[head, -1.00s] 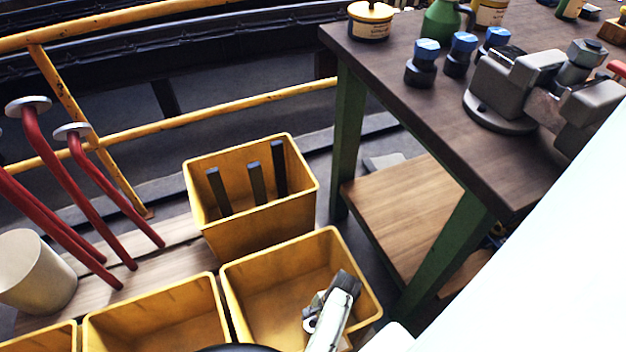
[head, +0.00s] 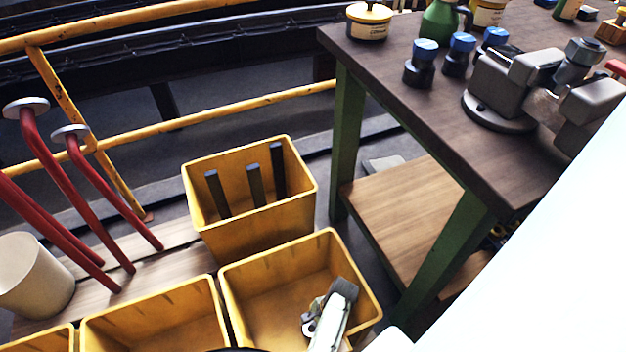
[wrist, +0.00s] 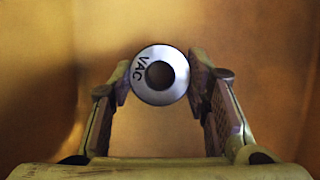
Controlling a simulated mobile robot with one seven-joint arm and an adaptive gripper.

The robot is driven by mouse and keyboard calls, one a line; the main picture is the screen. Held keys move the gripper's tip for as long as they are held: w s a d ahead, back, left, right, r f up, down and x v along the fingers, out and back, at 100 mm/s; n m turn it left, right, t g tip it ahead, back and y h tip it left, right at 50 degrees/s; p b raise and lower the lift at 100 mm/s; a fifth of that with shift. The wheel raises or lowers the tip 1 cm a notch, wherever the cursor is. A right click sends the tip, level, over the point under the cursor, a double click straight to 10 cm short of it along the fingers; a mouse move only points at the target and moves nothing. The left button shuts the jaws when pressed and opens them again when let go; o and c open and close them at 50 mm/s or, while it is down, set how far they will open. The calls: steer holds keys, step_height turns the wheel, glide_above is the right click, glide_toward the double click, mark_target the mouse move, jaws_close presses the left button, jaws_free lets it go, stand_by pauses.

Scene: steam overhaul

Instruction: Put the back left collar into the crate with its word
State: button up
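The collar (wrist: 142,84) is a pale metal ring with a dark centre, marked "VAC", in the wrist view. It sits between the fingertips of my gripper (wrist: 160,80), with a pad against each side, so my gripper looks shut on it. In the head view my gripper (head: 311,322) is low over the front right yellow crate (head: 237,305), inside its rim outline. The crate's orange inside fills the wrist view background, blurred. No word on the crates can be read. The collar is too small to make out clearly in the head view.
A yellow crate (head: 215,240) with dark upright bars stands behind. Another open crate (head: 150,335) stands to the left, with a further one at the corner. Red levers (head: 95,185) and a pale bucket (head: 30,275) are left. The workbench (head: 430,120) with a vise rises right.

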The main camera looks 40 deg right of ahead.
steer(key=o, duration=0.5)
steer(key=shift+s+d+f, duration=0.1)
steer(key=shift+s+f, duration=0.15)
steer(key=shift+f, duration=0.2)
steer(key=shift+c, duration=0.2)
steer(key=w+p+v, duration=0.1)
steer(key=v, duration=1.2)
steer(key=shift+s+r+p, duration=0.25)
steer(key=shift+s+p, duration=0.05)
steer(key=shift+p, duration=0.1)
steer(key=shift+w, duration=0.1)
